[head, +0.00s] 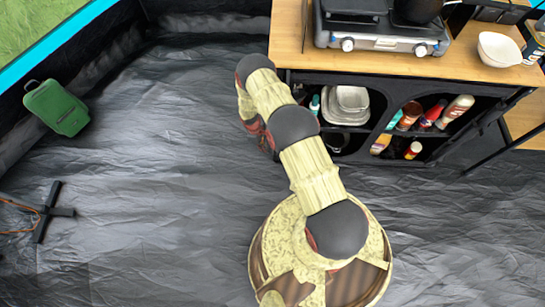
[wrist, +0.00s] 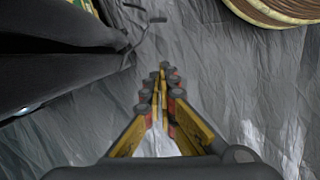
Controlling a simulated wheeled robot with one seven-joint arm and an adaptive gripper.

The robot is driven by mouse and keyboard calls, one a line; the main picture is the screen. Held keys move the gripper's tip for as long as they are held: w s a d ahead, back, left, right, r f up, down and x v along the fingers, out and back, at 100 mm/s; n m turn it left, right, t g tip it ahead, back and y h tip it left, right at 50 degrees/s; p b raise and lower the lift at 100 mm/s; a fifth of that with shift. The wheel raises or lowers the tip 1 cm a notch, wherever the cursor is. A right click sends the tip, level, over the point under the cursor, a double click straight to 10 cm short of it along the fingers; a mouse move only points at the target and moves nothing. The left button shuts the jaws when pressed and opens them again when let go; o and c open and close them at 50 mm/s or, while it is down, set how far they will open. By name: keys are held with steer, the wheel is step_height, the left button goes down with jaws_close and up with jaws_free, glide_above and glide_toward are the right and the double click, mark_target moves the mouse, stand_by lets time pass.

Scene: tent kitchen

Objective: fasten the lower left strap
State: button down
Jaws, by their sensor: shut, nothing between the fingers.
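The black fabric cabinet (head: 378,150) stands under the wooden counter at the upper right of the head view. In the wrist view its dark side (wrist: 60,65) fills the left. A thin dark strap-like piece (wrist: 156,20) sticks out past the cabinet's edge at the top of the wrist view; I cannot tell if it is the lower left strap. My gripper (wrist: 165,68) is shut and empty, its fingertips together over the grey floor, below and apart from that piece in the picture. In the head view my arm hides the cabinet's left side, and the fingertips cannot be made out.
The counter (head: 460,62) holds a camping stove (head: 380,40) and a white bowl (head: 499,49). Stacked containers (head: 347,104) and several bottles (head: 437,113) sit in the cabinet's openings. A green case (head: 57,107) and a black cross-shaped stand (head: 47,212) lie at left. The middle-left floor (head: 160,160) is clear.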

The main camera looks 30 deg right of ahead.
steer(key=s+d+f+b, duration=0.3)
steer(key=s+f+b, duration=0.1)
steer(key=f, duration=0.5)
steer(key=shift+s+d+f+b, duration=0.15)
steer(key=shift+s+d+b, duration=0.2)
steer(key=shift+s, duration=0.25)
